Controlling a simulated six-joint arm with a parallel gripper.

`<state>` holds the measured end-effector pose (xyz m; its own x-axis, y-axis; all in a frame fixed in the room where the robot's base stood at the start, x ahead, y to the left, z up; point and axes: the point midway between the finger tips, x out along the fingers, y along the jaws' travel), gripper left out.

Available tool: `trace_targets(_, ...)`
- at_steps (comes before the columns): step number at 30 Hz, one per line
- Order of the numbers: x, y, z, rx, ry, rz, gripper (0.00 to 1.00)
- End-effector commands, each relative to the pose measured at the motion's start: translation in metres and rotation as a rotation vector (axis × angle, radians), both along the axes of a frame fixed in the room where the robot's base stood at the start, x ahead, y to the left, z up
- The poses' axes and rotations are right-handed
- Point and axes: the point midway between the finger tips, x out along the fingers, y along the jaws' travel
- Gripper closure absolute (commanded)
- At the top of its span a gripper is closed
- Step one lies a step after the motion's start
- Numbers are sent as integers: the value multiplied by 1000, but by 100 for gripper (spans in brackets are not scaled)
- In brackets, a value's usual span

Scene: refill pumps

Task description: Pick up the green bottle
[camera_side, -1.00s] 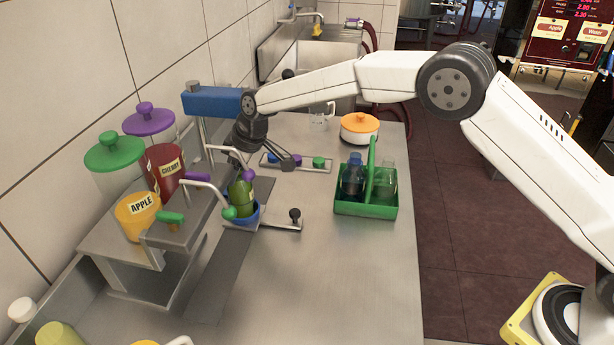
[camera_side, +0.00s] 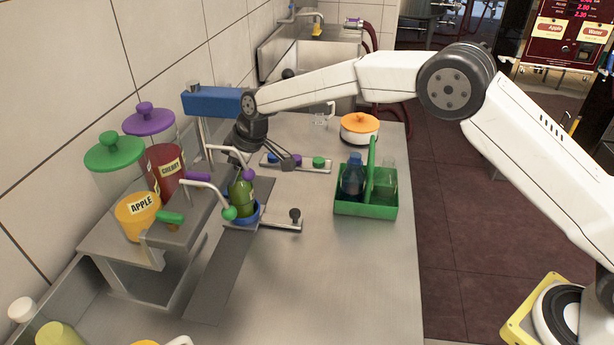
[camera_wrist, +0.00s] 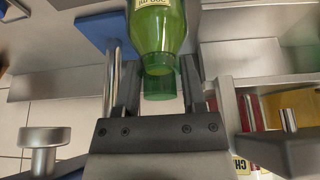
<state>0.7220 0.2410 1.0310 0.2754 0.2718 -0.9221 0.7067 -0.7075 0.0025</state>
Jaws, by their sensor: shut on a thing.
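The green bottle (camera_side: 242,196) stands upright in a blue round holder (camera_side: 243,220) beside the pump stand in the side view. It also shows in the wrist view (camera_wrist: 158,35), with part of a pale label at the top edge. My gripper (camera_wrist: 158,92) is shut on the neck of the green bottle, one finger on each side. In the side view my gripper is partly hidden behind the pump spouts.
A yellow APPLE container (camera_side: 138,215) and a red CHERRY container (camera_side: 166,172) stand left of the bottle, with spouts close to it. A green caddy (camera_side: 366,208) holding bottles stands to the right. An orange-lidded pot (camera_side: 360,128) is behind it.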

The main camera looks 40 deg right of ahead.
Motion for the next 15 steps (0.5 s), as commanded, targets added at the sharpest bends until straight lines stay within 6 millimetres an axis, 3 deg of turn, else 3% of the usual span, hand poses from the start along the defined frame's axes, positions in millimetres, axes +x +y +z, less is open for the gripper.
trace_targets(5,-3,-2,-1,-6,15,0,100)
trace_targets(15,-8,-3,36,-3,8,0,100)
